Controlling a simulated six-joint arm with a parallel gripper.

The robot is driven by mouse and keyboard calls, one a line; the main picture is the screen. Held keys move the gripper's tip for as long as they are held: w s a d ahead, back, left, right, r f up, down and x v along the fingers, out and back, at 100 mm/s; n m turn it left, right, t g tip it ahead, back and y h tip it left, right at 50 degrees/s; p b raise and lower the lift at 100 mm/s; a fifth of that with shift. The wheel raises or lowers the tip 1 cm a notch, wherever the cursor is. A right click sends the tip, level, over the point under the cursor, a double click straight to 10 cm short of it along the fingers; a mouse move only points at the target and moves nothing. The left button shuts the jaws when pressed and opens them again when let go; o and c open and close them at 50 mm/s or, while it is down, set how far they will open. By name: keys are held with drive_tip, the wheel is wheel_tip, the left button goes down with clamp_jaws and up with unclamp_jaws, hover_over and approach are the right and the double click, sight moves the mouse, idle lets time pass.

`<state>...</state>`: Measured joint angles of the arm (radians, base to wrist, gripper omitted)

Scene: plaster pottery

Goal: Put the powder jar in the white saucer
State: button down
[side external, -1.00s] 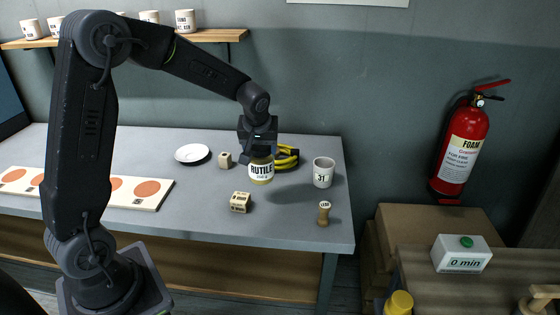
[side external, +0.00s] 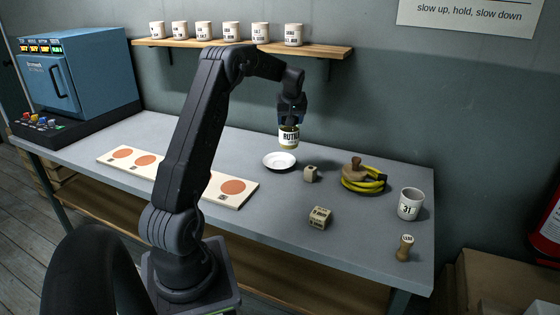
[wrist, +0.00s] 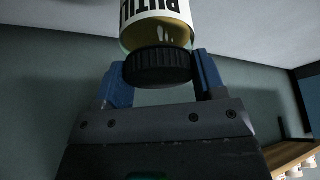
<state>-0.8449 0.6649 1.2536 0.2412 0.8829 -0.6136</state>
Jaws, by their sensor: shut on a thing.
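The powder jar (side external: 288,137) has a white label reading RUTILE and a yellowish body. My gripper (side external: 290,118) is shut on it from above and holds it upright over the table. In the wrist view the jar (wrist: 155,12) shows its dark ribbed lid (wrist: 157,66) between the blue fingers of my gripper (wrist: 160,82). The white saucer (side external: 268,164) lies flat and empty on the table. In the side view the jar appears above the saucer's right back edge; its exact height and offset are hard to tell.
A board with orange discs (side external: 233,187) lies left. A shelf of cups (side external: 240,45) is behind.

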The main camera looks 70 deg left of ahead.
drive_tip(key=s+a+f, duration=0.2)
drive_tip(key=a+f, duration=0.2)
drive_tip(key=f, duration=0.4)
drive_tip(key=shift+n, duration=0.4)
drive_tip(key=shift+s+a+f, duration=0.1)
drive_tip(key=shift+f, duration=0.05)
drive_tip(key=shift+f, duration=0.25)
drive_tip(key=shift+c, duration=1)
unclamp_jaws()
drive_tip(key=shift+f, duration=0.1)
